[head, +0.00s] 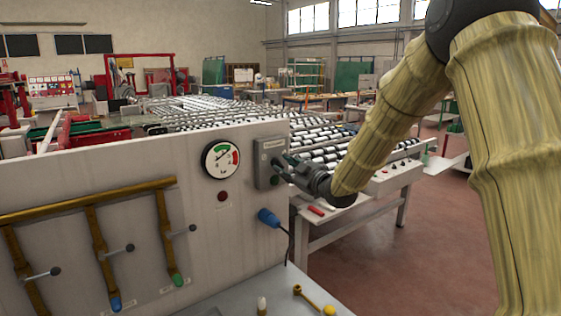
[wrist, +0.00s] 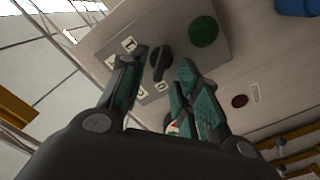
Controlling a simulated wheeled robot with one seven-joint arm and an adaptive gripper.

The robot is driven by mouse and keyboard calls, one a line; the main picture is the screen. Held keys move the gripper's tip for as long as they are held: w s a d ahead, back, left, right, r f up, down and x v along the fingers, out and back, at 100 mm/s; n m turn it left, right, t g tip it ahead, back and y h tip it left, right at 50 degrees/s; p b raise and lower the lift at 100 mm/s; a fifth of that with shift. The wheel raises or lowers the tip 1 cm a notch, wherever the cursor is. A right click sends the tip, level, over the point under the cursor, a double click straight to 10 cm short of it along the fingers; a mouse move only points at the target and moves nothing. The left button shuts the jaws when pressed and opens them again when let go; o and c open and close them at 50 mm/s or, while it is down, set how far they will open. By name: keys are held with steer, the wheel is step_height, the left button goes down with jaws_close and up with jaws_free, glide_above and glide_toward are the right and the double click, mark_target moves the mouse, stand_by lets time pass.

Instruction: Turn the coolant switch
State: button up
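The coolant switch is a black rotary knob (wrist: 161,62) on a grey box (head: 266,150) fixed to the upright panel. White lettered labels sit around the knob, and a green round button (wrist: 203,31) is beside it in the wrist view. My gripper (wrist: 162,72) is open, with one finger on each side of the knob. Gaps show between the fingers and the knob, so it is not gripped. In the head view my gripper (head: 284,168) is at the box front and hides most of the knob.
A pressure gauge (head: 221,160) and a red round lamp (head: 223,196) are left of the box. A blue plug (head: 268,217) with a cable is below. Brass pipes (head: 90,200) with valve levers are at the left. A roller table (head: 330,150) stands behind.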

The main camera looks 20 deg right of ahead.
mark_target(280, 164)
steer(key=shift+p+x, duration=0.45)
steer(key=shift+x, duration=1.1)
jaws_close()
